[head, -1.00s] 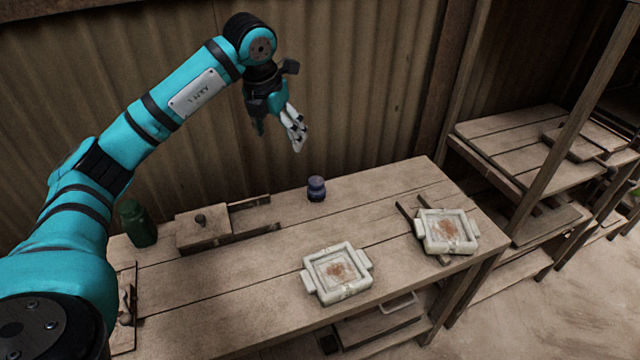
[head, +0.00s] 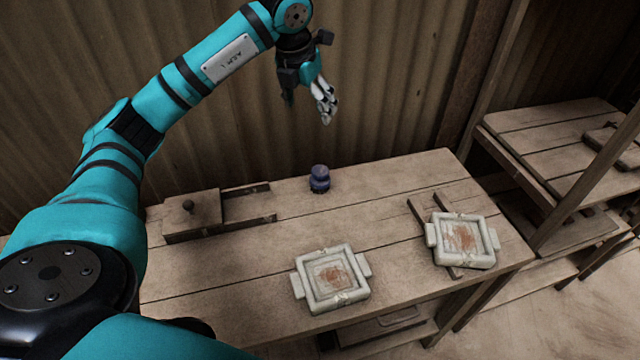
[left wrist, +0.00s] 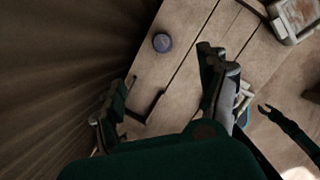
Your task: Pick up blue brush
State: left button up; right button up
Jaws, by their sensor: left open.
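The blue brush (head: 319,179), a small dark blue rounded piece, stands upright near the back edge of the wooden table (head: 230,285). The brush also shows in the left wrist view (left wrist: 162,42), beyond the space between the fingers. My left gripper (head: 307,98) is open and empty, apart from the brush and above it in the head view. Its spread fingers also show in the left wrist view (left wrist: 165,105). A dark claw-like part, seemingly my right gripper (left wrist: 288,112), is at the right of that view; its opening is unclear.
A wooden box with a knob (head: 192,212) and a slotted frame lies left of the brush. Two pale square frames with reddish middles, one front centre (head: 305,290) and one right (head: 490,235), sit on the table. A corrugated wall (head: 400,70) rises behind. Shelves (head: 550,125) stand right.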

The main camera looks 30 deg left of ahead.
pick_arm(q)
notch_tip(320, 180, down, 4)
jog(key=b, duration=0.4)
send_near(320, 170)
jog(key=x, duration=0.5)
jog(key=shift+w+f, duration=0.1)
jog(key=shift+f, duration=0.25)
jog(key=p+x, duration=0.1)
jog(key=x, duration=0.3)
jog(key=shift+f, duration=0.15)
jog(key=shift+w+f, duration=0.1)
jog(key=shift+f, duration=0.35)
jog(key=c, duration=1.2)
pick_arm(e)
jog(key=f, duration=0.4)
jog(key=shift+w+f, duration=0.1)
jog(key=shift+w, duration=0.25)
pick_arm(q)
jog(key=shift+r, duration=0.15)
